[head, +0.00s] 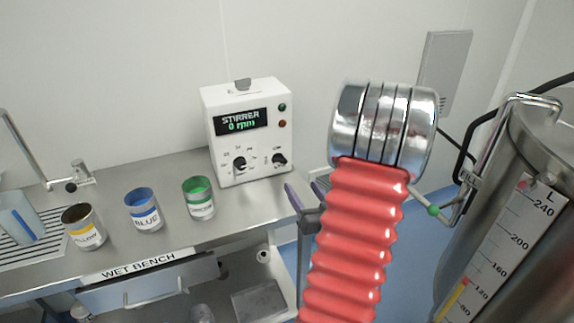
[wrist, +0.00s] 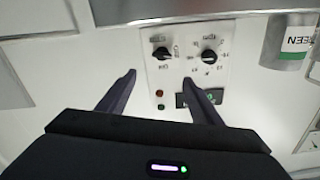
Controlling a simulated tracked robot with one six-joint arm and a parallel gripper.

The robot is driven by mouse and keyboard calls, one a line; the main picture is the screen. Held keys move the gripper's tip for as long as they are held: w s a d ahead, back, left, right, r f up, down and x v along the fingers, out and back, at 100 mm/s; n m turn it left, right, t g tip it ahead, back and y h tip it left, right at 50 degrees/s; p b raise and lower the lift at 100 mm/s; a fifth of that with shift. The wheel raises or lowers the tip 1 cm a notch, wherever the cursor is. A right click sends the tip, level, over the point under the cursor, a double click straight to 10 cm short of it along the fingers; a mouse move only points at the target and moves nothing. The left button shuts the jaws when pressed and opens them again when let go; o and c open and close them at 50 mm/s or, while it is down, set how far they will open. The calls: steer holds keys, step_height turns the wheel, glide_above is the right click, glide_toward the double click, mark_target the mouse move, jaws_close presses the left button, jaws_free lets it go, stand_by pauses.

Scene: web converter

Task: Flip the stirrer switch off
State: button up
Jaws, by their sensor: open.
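The white stirrer box (head: 228,95) stands on the bench, its display (head: 241,122) reading 0 rpm. Its front has a black left knob (head: 240,164) and a black right knob (head: 279,160); their labels are too small to read surely. In the wrist view the box appears upside down, with the right knob (wrist: 160,53) at left and the left knob (wrist: 209,56) at right. My gripper (wrist: 159,77) is open and empty, its fingers pointing towards the panel; the right finger partly covers the display. The fingers (head: 303,187) also show beside the bench in the head view.
Yellow (head: 84,232), blue (head: 146,217) and green (head: 199,204) labelled cans stand on the wet bench (head: 165,180) left of the box. A steel tank (head: 545,140) with a level scale stands at right. My red bellows arm fills the middle right.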

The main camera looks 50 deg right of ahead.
mark_target(280, 162)
steer(key=shift+w, duration=0.55)
steer(key=x, duration=1.2)
steer(key=shift+w, duration=0.2)
steer(key=shift+w+d, duration=0.15)
steer(key=shift+w, duration=0.35)
steer(key=shift+s+d, duration=0.1)
steer(key=shift+s, duration=0.15)
steer(key=c, duration=1.1)
steer(key=shift+o, duration=0.2)
